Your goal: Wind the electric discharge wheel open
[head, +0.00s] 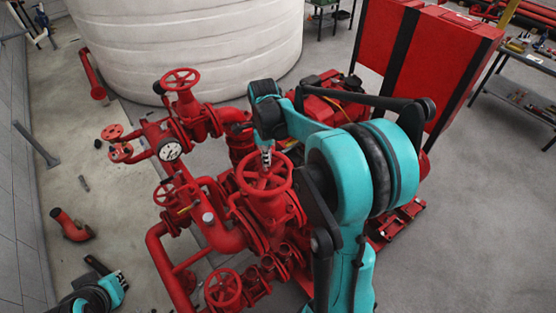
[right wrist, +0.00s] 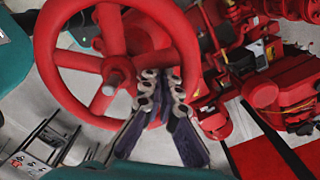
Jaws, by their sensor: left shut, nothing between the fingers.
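A red spoked handwheel (head: 250,188) sits on top of the pump's pipework in the middle of the head view. It fills the upper left of the right wrist view (right wrist: 107,95), with a grey stem at its hub. No label shows which wheel is the electric discharge one. My right gripper (head: 267,152) points down at this wheel's far side. In the right wrist view its two fingers (right wrist: 164,78) reach the rim, tips close together; whether they grip it I cannot tell. My left gripper (head: 122,279) is low at the left, shut and empty, away from the wheels.
Other red handwheels stand at the back (head: 180,79), at the front (head: 223,288) and at the left. A pressure gauge (head: 170,150) faces forward. A white tank (head: 190,45) stands behind, a red cabinet (head: 420,65) at the right. Pipes crowd the wheel; left floor holds loose pipe pieces.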

